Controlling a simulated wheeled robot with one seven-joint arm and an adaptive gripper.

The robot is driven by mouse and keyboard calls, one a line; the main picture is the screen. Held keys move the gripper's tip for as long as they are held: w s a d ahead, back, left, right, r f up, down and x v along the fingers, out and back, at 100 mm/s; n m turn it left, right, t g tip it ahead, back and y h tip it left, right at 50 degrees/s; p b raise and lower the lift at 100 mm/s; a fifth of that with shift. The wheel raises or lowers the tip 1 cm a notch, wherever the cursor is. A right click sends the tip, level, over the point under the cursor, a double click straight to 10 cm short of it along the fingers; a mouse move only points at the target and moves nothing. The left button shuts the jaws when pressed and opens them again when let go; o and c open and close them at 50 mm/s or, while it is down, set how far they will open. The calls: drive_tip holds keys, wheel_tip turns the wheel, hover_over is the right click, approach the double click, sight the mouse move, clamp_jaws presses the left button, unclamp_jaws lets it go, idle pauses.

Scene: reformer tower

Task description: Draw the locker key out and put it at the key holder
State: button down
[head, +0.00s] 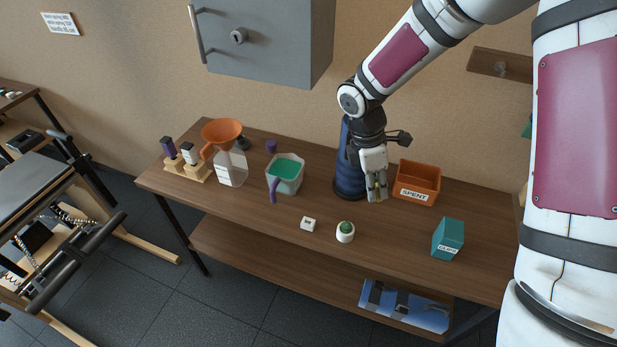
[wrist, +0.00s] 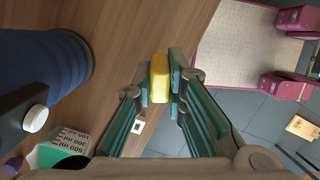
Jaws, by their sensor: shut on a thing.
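My gripper (head: 376,190) hangs over the wooden table, beside the blue cylinder and left of the orange SPENT box. Its fingers are shut on a yellow block-like piece (wrist: 159,75), which may be the locker key's head; no key shaft can be made out. The grey locker (head: 265,40) is on the wall at upper left, with a handle and a round lock (head: 239,36); no yellow piece shows in the lock. A wooden wall board with a small peg (head: 500,66), possibly the key holder, is at upper right, apart from my gripper.
On the table (head: 270,225) stand the blue cylinder (head: 349,165), the SPENT box (head: 417,182), a teal box (head: 448,238), a potted cactus (head: 345,232), a small white block (head: 308,224), a green-filled jug (head: 286,175) and an orange funnel (head: 222,132).

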drive_tip(key=w+a+m+t+y, duration=0.1)
drive_tip(key=a+m+y, duration=0.3)
drive_tip(key=a, duration=1.1)
drive_tip(key=shift+w+a+r+m, duration=0.25)
drive_tip(key=shift+w+r+m, duration=0.2)
drive_tip(key=shift+m, duration=0.15)
drive_tip(key=shift+r, duration=0.1)
drive_tip(key=shift+f+b, duration=3.2)
drive_tip(key=shift+f, duration=2.65)
drive_tip(key=shift+f+b, duration=0.95)
drive_tip(key=shift+f, duration=0.7)
drive_tip(key=c, duration=1.5)
unclamp_jaws()
drive_tip(key=shift+r, duration=0.1)
drive_tip(key=shift+c, duration=0.2)
